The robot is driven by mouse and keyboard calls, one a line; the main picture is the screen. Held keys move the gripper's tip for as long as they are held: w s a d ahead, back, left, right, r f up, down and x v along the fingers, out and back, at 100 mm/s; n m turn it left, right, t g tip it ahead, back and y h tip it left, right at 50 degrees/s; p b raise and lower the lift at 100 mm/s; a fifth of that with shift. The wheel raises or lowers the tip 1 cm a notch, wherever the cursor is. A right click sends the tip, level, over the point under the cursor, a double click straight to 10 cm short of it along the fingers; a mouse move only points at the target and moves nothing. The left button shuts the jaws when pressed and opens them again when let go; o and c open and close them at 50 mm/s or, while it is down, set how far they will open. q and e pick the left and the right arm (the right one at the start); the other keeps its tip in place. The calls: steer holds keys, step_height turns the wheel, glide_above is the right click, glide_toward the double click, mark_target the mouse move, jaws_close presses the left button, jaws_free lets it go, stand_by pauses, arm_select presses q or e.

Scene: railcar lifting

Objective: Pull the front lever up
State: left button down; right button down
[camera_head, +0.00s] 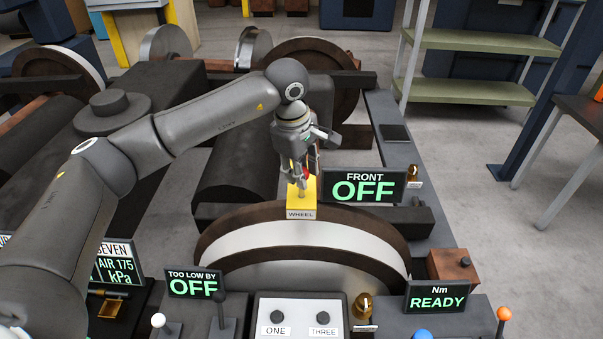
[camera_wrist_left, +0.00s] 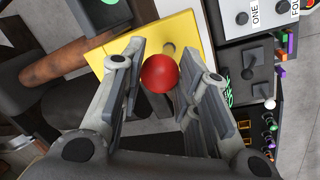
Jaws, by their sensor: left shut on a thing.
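My left gripper (camera_head: 302,178) reaches down from the left arm to a yellow block (camera_head: 301,204) labelled WHEEL, on top of the large wheel. In the left wrist view the fingers (camera_wrist_left: 163,85) stand on both sides of a red ball knob (camera_wrist_left: 160,73), in front of the yellow block. The gripper is shut on this red-knobbed lever. In the head view the fingers mostly hide the knob. A display (camera_head: 361,187) reading FRONT OFF stands just right of the block. My right gripper is not in view.
The steel wheel (camera_head: 305,236) lies below the gripper. A panel with buttons ONE and THREE (camera_head: 298,308) is in front. Displays read TOO LOW BY OFF (camera_head: 194,284) and Nm READY (camera_head: 437,297). A green shelf (camera_head: 480,42) and open floor are at right.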

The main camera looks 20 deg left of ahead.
arm_select(q)
steer(key=c, duration=1.1)
jaws_free()
steer(key=shift+r, duration=0.3)
steer(key=r, duration=0.4)
steer(key=s+r, duration=0.1)
steer(key=r, duration=0.2)
steer(key=s+r, duration=0.1)
steer(key=r, duration=0.3)
steer(key=shift+s+a+r, duration=0.1)
steer(key=shift+a+r, duration=0.2)
steer(key=shift+a, duration=0.05)
